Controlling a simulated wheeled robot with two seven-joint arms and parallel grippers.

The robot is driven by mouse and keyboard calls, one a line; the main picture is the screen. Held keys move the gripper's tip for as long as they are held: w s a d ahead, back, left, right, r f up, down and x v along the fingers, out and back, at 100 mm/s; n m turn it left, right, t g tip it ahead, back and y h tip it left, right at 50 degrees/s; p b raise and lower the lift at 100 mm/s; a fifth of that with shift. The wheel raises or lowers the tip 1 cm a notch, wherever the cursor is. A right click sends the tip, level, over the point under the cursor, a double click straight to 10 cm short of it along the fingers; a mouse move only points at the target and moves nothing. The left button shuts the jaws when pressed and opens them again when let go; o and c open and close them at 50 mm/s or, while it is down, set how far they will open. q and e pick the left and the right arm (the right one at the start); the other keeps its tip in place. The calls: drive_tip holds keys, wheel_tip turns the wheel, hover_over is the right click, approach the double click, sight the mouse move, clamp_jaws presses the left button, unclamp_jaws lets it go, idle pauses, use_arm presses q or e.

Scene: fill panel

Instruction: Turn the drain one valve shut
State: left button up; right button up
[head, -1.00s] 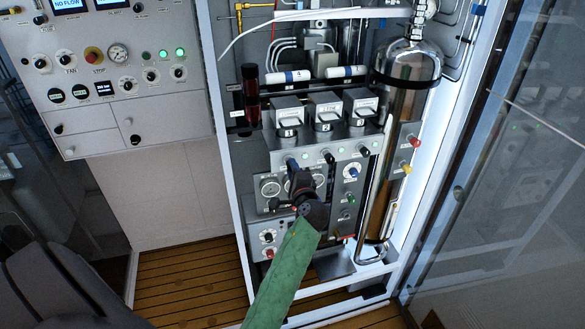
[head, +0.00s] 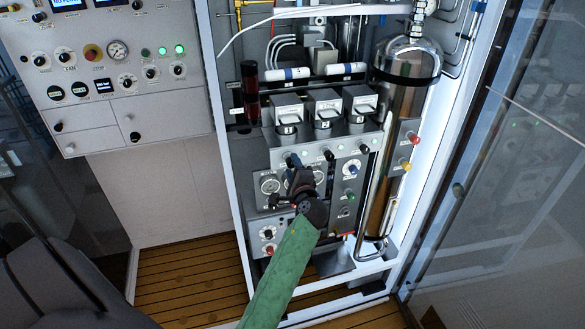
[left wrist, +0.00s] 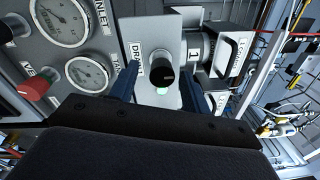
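The drain one valve is a black knob (left wrist: 162,76) on a light plate with a partly hidden "DR..." label in the left wrist view. A green spot shows beside its base. In the head view a dark knob (head: 292,161) at the left of the row under the cups appears to be this valve. My left gripper (head: 300,186) is at the panel just below it. In the left wrist view my left gripper (left wrist: 160,88) is open, its blue fingers on either side of the knob with gaps visible. Exact fingertip depth is unclear. My right gripper is not in view.
Two round gauges (left wrist: 62,20) and a red knob (left wrist: 32,85) sit left in the wrist view. Cup housings (head: 288,108) stand above the knob row. A steel cylinder (head: 405,115) and the white cabinet frame (head: 232,180) flank the panel.

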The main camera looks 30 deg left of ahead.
use_arm(q)
drive_tip(key=shift+s, duration=0.1)
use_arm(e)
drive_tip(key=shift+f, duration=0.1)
use_arm(q)
drive_tip(key=shift+s+d+f+b, duration=0.1)
drive_tip(key=shift+s+d+b, duration=0.05)
drive_tip(key=shift+d+b, duration=0.15)
drive_tip(key=b+v, duration=0.3)
drive_tip(key=v, duration=0.4)
drive_tip(key=shift+b, duration=0.35)
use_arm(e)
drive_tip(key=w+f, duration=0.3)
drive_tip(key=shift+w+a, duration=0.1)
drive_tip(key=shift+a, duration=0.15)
